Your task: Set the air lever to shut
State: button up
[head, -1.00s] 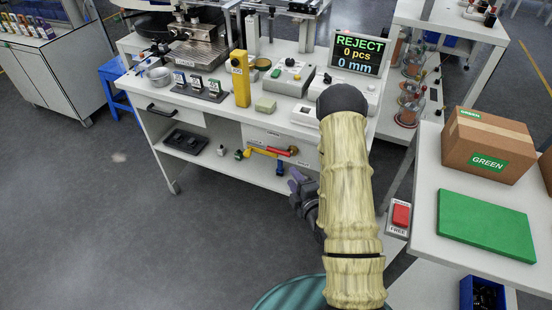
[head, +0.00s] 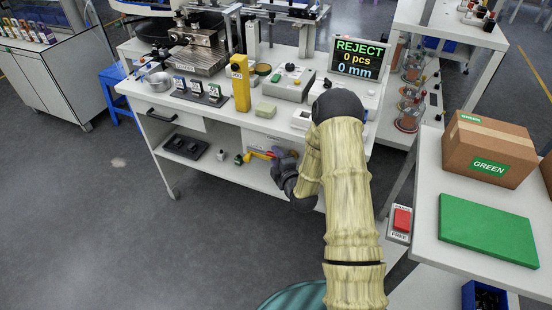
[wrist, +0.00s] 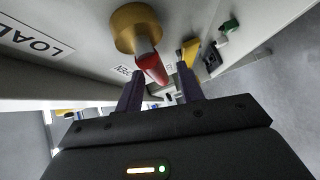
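In the wrist view a red lever handle (wrist: 152,68) juts from a round brass-coloured body (wrist: 136,27) on a pale panel. A small label beside it is partly hidden and hard to read, so I cannot confirm its name or setting. My gripper (wrist: 161,70) is open, its dark fingers on either side of the red handle's near end, with no clear grip on it. In the head view my gripper (head: 283,168) is at the bench's lower front and hides the red lever. A yellow lever (head: 262,154) shows just left of it.
The panel carries a LOAD label (wrist: 35,40). A green fitting (head: 239,159) and a black tray (head: 186,146) are on the lower shelf. The bench top (head: 222,112) overhangs the shelf. Open floor lies in front and left.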

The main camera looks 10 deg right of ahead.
grip_shut()
jog(key=shift+f+g, duration=0.1)
jog(key=shift+g, duration=0.2)
jog(key=shift+s+d+f+n+g+h+p, duration=0.1)
jog(key=shift+d+f+n+g+h+p, duration=0.1)
jog(key=shift+f+n+g+h+p, duration=0.7)
jog(key=shift+s+d+f+n+g+h+p, duration=0.15)
jog(key=shift+f+n+g+h+p, duration=0.45)
jog(key=shift+n+g, duration=0.5)
jog(key=shift+r, duration=0.15)
